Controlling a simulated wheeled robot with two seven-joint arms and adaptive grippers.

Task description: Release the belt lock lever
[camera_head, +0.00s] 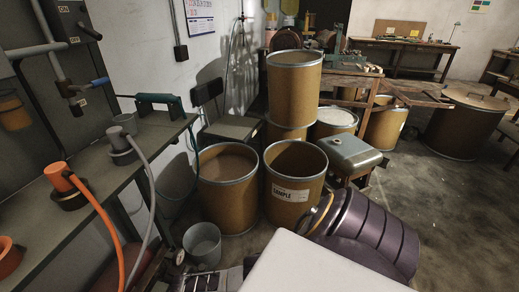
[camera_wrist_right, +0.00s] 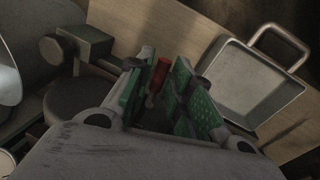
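In the right wrist view, my right gripper (camera_wrist_right: 160,88) has two green-padded fingers that stand apart with a gap between them. A red cylindrical grip (camera_wrist_right: 161,70), perhaps the belt lock lever, shows in line with this gap. Its lower part is hidden or dark, and I cannot tell whether the fingers touch it. Neither gripper shows in the head view, and my left gripper is in no frame. I cannot pick out the lever in the head view.
A metal tray (camera_wrist_right: 263,82) with a handle lies right of the gripper on a wooden surface (camera_wrist_right: 160,28). A dark block-like part (camera_wrist_right: 84,40) is at left. The head view shows a workbench (camera_head: 85,150), brown drums (camera_head: 295,180) and a grey bucket (camera_head: 202,242).

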